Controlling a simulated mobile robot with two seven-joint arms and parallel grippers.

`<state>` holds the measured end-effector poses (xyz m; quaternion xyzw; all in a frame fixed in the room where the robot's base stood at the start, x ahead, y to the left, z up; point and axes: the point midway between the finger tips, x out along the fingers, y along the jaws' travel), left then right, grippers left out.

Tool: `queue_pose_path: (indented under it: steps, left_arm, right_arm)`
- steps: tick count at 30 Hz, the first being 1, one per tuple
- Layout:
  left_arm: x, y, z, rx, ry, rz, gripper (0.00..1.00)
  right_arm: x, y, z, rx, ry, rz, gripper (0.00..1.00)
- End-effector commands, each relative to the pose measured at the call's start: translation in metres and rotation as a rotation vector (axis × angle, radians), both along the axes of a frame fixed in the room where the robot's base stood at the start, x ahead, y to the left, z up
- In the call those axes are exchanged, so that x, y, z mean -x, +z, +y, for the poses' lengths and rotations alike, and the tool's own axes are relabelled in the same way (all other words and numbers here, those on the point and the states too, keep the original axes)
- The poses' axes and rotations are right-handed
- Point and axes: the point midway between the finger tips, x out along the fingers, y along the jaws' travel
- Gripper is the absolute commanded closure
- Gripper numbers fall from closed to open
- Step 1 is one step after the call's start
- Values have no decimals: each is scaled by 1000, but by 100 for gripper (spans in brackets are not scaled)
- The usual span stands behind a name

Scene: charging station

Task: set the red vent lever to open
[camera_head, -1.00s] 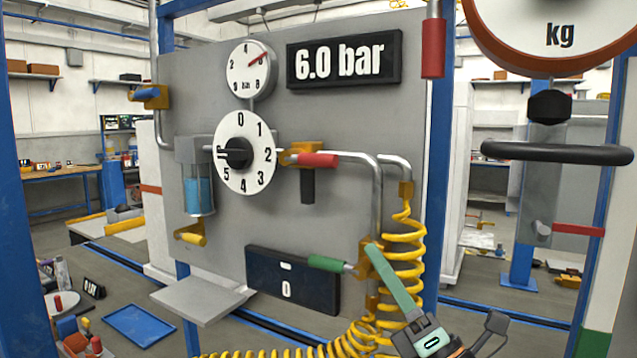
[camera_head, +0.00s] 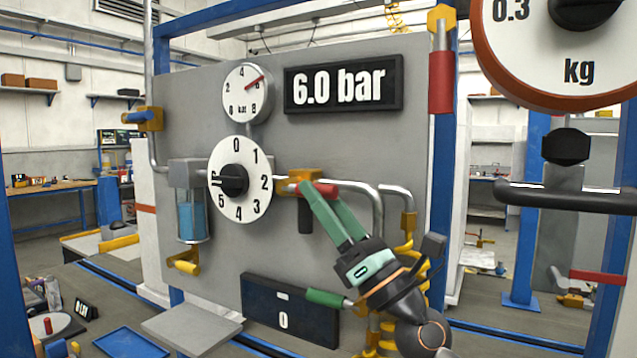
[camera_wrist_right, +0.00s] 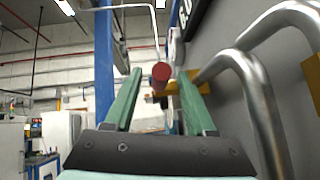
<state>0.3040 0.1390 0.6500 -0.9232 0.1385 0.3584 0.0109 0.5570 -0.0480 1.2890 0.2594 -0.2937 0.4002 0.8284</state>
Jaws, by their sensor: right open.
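The red vent lever (camera_head: 329,188) points right, roughly horizontal, from a yellow valve body (camera_head: 290,180) on the grey panel. A dark cylinder hangs below the valve. My right gripper (camera_head: 318,188) reaches up to the lever from the lower right, and its green fingers partly cover it. In the right wrist view the lever's round red end (camera_wrist_right: 160,72) shows between the two open fingers (camera_wrist_right: 160,85), with gaps on both sides. Whether a finger touches it I cannot tell. My left gripper is out of view.
Bent metal pipes (camera_wrist_right: 255,90) run close on the right of my right gripper. A green lever (camera_head: 325,298) and yellow coiled hose (camera_head: 415,270) are below. The dial (camera_head: 238,182) is left of the valve. A red-sleeved vertical handle (camera_head: 441,80) stands upper right.

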Motion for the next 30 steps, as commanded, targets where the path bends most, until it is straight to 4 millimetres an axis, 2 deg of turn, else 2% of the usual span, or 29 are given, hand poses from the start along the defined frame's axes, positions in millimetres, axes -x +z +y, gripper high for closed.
queue_pose_path:
  steps: [4, 14, 27, 29, 30]
  left_arm:
    - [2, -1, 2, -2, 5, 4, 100]
    - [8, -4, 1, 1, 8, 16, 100]
    - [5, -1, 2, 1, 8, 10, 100]
    - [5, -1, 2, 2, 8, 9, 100]
    - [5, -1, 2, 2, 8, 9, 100]
  right_arm:
    - [-6, 8, 7, 1, 1, 0, 44]
    - [-8, 10, 8, 1, 0, 1, 44]
    - [-8, 10, 8, 1, 0, 1, 94]
    - [-8, 10, 8, 1, 0, 1, 100]
    - [-8, 10, 8, 1, 0, 1, 100]
